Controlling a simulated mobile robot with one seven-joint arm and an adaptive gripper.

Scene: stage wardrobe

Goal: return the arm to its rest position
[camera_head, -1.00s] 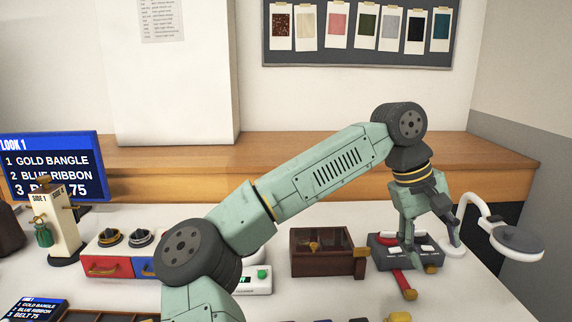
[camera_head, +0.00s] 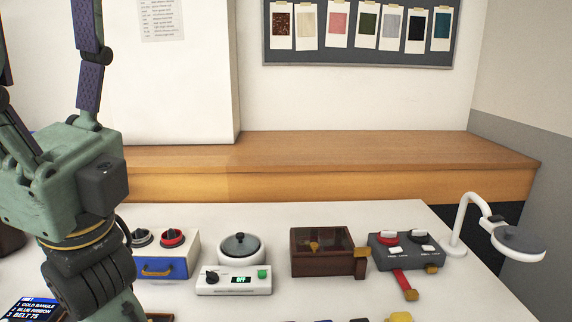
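My gripper (camera_head: 45,65) is large and close to the camera at the far left, raised in front of the wall and pointing up. Its two dark fingers are spread wide with nothing visible between them. The fingertips run out of the picture at the top and left edges. The green wrist and dark joint below it hide the left part of the table.
On the white table (camera_head: 330,220) stand a blue-drawer box (camera_head: 178,268), a lidded pot (camera_head: 240,250) on a unit reading OFF, a brown lidded box (camera_head: 318,262), a grey switch box (camera_head: 405,262) with a red lever, and a white lamp (camera_head: 515,245).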

